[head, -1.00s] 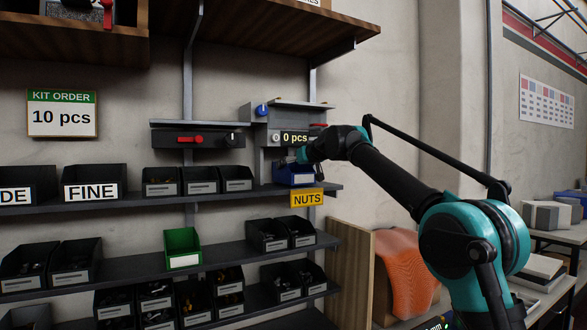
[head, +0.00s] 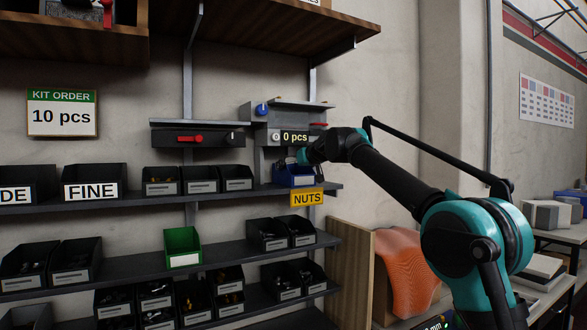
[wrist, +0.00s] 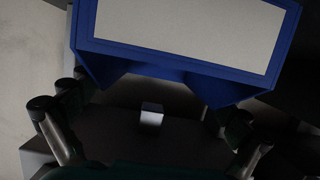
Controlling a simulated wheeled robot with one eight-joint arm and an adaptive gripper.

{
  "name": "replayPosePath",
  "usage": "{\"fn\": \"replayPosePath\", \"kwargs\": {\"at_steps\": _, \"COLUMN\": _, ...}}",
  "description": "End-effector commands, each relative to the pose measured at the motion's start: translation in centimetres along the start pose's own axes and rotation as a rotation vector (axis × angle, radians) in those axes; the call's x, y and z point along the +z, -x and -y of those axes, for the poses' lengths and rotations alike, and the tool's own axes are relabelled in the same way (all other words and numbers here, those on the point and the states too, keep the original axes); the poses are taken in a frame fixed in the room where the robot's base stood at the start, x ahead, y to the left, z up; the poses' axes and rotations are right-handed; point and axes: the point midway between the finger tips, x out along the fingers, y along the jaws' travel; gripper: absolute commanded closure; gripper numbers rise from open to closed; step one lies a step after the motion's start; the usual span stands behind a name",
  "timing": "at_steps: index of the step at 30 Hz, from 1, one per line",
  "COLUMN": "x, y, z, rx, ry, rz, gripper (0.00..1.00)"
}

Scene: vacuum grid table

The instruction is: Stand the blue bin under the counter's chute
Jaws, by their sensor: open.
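The blue bin (head: 294,177) stands upright on the shelf, above the yellow NUTS label and below the grey counter (head: 290,121), whose display reads 0 pcs. The chute cannot be made out clearly behind my gripper. My gripper (head: 303,157) is at the bin's upper edge, at the end of my teal and black arm. In the wrist view the blue bin (wrist: 180,62) fills the top, with its pale label facing the camera. The open fingers show apart at left and right, below the bin; I cannot tell whether they touch it.
The shelf (head: 330,185) ends just right of the bin. Small black bins (head: 199,179) stand to the left on the same shelf. A dark box with a red handle (head: 190,139) hangs left of the counter. A green bin (head: 182,246) is on the shelf below.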

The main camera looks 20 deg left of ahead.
Motion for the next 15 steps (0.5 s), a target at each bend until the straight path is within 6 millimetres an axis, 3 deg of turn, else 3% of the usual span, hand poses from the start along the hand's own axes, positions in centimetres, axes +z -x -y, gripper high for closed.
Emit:
{"fn": "replayPosePath", "kwargs": {"at_steps": 5, "x": -0.1, "y": 1.6, "z": 0.0, "rx": 0.001, "ry": 0.000, "rz": 0.000, "gripper": 0.00}}
{"fn": "replayPosePath", "kwargs": {"at_steps": 15, "x": -0.1, "y": 7.6, "z": 0.0, "rx": 0.001, "ry": 0.000, "rz": 0.000, "gripper": 0.00}}
